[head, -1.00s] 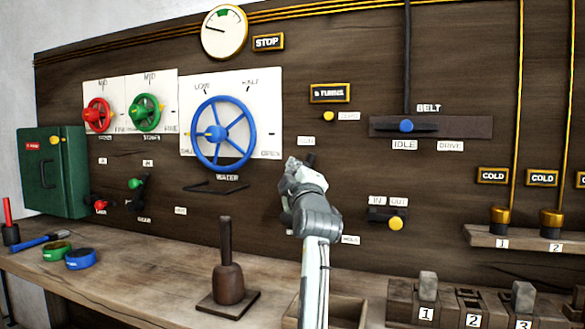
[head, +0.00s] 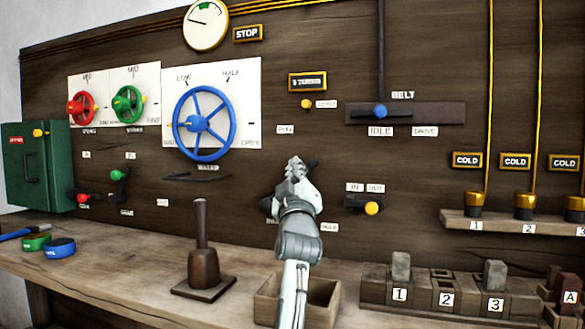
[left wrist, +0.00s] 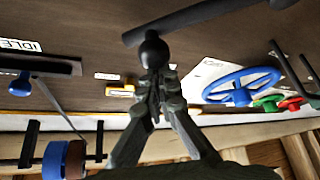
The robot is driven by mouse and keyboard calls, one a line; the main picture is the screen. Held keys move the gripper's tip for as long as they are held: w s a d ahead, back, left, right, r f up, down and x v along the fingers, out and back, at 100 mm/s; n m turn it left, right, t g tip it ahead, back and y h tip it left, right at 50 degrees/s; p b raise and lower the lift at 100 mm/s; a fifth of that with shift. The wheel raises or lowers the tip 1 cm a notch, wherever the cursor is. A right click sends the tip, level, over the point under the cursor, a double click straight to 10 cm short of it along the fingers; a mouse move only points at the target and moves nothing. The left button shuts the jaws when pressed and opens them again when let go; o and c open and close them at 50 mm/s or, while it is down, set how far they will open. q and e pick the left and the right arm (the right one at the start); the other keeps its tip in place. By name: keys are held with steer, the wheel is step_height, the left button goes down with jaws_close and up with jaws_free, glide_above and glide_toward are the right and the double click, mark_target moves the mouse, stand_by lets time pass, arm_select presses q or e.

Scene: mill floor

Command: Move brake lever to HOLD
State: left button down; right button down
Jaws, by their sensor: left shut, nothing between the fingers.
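The brake lever (head: 312,167) is a dark handle on the wall board, largely hidden behind my left gripper and wrist in the head view. The label below it reads HOLD (head: 329,227); the one above reads RUN (head: 286,129). My left gripper (head: 296,163) is shut and empty, its fingertips beside the lever's upper end. In the left wrist view a black ball knob (left wrist: 154,49) and a black bar (left wrist: 205,18) lie just beyond the closed fingertips (left wrist: 154,80). I cannot tell whether they touch. My right gripper is not in view.
A yellow IN/OUT knob (head: 371,208) is close on the right, the blue wheel (head: 204,123) on the left. Below are an open wooden box (head: 325,310), a brown upright handle (head: 202,250) on the bench, and numbered blocks (head: 400,268).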

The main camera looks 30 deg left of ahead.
arm_select(q)
steer(key=shift+w+d+f+m+t+h, duration=0.1)
steer(key=shift+d+f+m+t+h, duration=0.35)
steer(key=shift+m, duration=0.25)
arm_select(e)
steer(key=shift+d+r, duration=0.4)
arm_select(q)
steer(key=shift+a+r, duration=0.1)
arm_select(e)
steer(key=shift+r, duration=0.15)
